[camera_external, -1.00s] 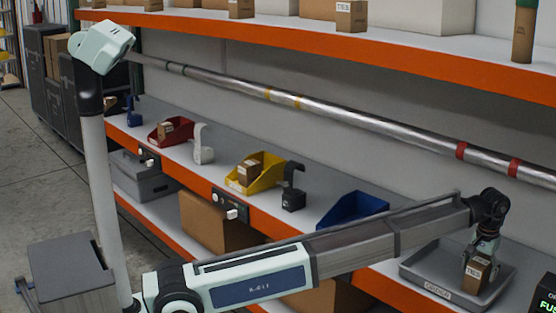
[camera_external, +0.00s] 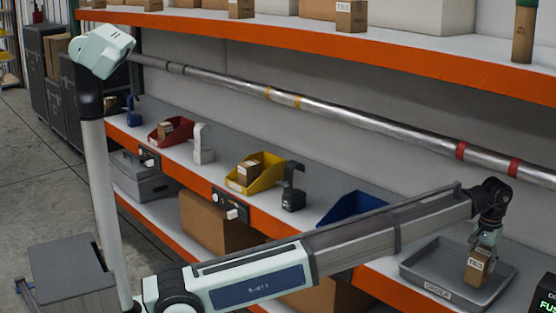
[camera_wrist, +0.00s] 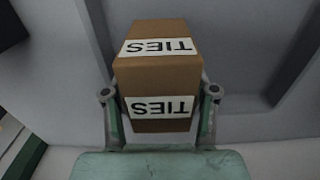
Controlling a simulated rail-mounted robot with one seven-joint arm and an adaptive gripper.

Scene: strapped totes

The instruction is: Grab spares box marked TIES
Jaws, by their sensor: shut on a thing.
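The small brown box marked TIES (camera_wrist: 158,75) is between the fingers of my gripper (camera_wrist: 160,95) in the wrist view, with white TIES labels on two faces. The fingers press on its left and right sides. In the external view my gripper (camera_external: 482,256) points down at the far right, shut on the box (camera_external: 477,271). The box is over the grey tray (camera_external: 425,273) on the shelf. I cannot tell how far its underside is above the tray floor.
A blue bin (camera_external: 352,208), a yellow bin (camera_external: 268,175) and a red bin (camera_external: 180,130) stand along the same shelf. Grey and dark clamp-like pieces stand between them. A metal pipe (camera_external: 350,114) runs behind, below the upper shelf. A display (camera_external: 547,300) sits at the right edge.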

